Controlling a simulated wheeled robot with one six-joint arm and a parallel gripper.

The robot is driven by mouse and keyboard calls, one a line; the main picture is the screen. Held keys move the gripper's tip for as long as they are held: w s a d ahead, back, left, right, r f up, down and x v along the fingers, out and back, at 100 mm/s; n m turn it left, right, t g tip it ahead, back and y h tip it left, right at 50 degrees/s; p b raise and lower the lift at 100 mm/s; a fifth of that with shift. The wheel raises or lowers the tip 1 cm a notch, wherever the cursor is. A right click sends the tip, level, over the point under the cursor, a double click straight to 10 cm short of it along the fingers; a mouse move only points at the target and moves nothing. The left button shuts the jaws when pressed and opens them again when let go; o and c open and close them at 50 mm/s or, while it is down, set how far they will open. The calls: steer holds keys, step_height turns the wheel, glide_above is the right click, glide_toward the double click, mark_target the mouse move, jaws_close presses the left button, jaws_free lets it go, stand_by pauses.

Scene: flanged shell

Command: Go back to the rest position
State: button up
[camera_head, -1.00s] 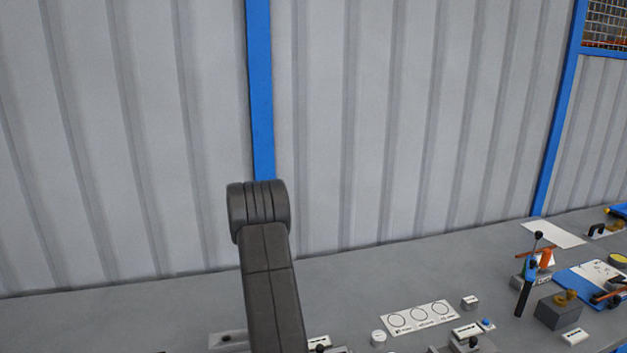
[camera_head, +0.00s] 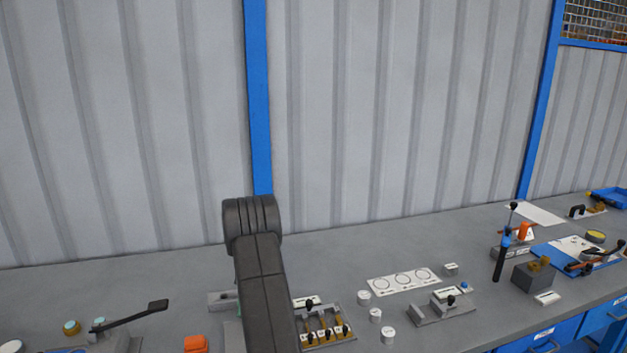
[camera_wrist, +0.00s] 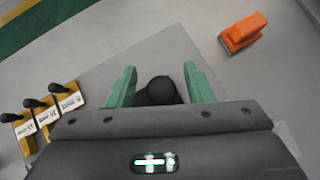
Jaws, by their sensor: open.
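My gripper (camera_wrist: 160,85) shows in the wrist view with its two green fingers spread apart. It is open. A round black knob (camera_wrist: 160,88) shows between the fingers; I cannot tell whether they touch it.
A grey bench (camera_head: 420,240) runs along a ribbed wall (camera_head: 400,110). Levers with black knobs (camera_head: 325,330) stand right of my arm. An orange block (camera_head: 196,344) and a black-handled lever (camera_head: 135,315) are at left. A white card with circles (camera_head: 404,281) and a blue tray (camera_head: 565,255) lie at right.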

steer(key=shift+w+d+m+y, duration=0.1)
steer(key=shift+w+m+y, duration=0.3)
steer(key=shift+m+y, duration=0.4)
steer(key=m+t+y, duration=0.1)
steer(key=m, duration=0.1)
steer(key=shift+s+m+b, duration=0.15)
steer(key=shift+m+b, duration=0.15)
steer(key=shift+b, duration=0.1)
steer(key=m+t+y+b, duration=0.1)
steer(key=m+t+y, duration=0.1)
steer(key=m, duration=0.1)
steer(key=shift+f+m+y, duration=0.15)
steer(key=shift+m+y, duration=0.25)
steer(key=m+t+y+b, duration=0.1)
steer(key=m+t+b, duration=0.1)
steer(key=m, duration=0.1)
steer(key=m+t+y+b, duration=0.1)
steer(key=m+t+b, duration=0.1)
steer(key=m, duration=0.1)
steer(key=shift+m+t+b, duration=1)
steer(key=shift+m+t, duration=0.1)
steer(key=shift+m, duration=0.2)
steer(key=shift+r, duration=0.2)
